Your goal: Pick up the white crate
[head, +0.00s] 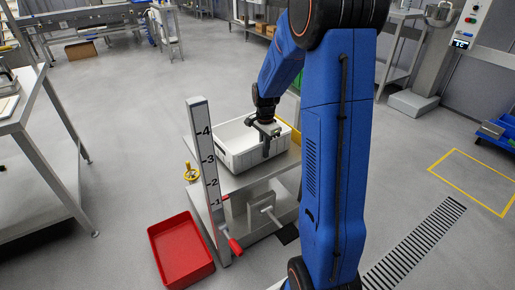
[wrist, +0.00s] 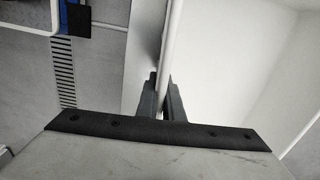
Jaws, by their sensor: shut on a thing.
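The white crate (head: 232,160) is an open, empty-looking box on the metal lift table (head: 200,182) in the middle of the head view. My gripper (head: 266,147) is at the crate's near right wall, pointing down. In the wrist view the crate's white inside (wrist: 222,55) fills the right half. There my gripper's two dark fingers (wrist: 161,98) are shut on the crate's thin rim, one on each side of it. The crate looks level and appears to rest on the table; a small gap under it cannot be ruled out.
A post (head: 205,165) numbered 1 to 4 stands at the table's near left corner. A red bin (head: 180,252) lies on the floor in front. A steel rack (head: 40,130) stands at left.

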